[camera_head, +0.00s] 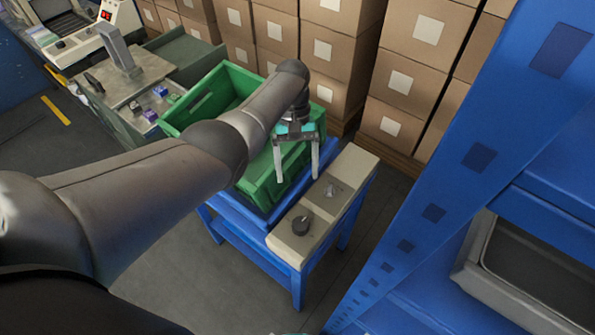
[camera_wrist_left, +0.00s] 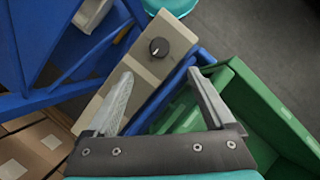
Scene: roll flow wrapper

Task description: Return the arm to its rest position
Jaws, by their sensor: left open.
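My left arm (camera_head: 145,185) comes in from the left and reaches out over the green crate. My left gripper (camera_head: 297,178) points down above the crate's right edge, beside the beige panel. Its two fingers are apart with nothing between them. In the left wrist view the open left gripper (camera_wrist_left: 160,76) is seen over the gap between the panel and the crate. My right gripper is not in view.
The green crate (camera_head: 203,107) and beige panel (camera_head: 290,247) with a black knob (camera_head: 301,225) sit on a blue stand (camera_head: 297,288). Stacked cartons (camera_head: 410,80) stand behind. A blue rack (camera_head: 440,190) with a grey tray (camera_head: 478,275) is at right.

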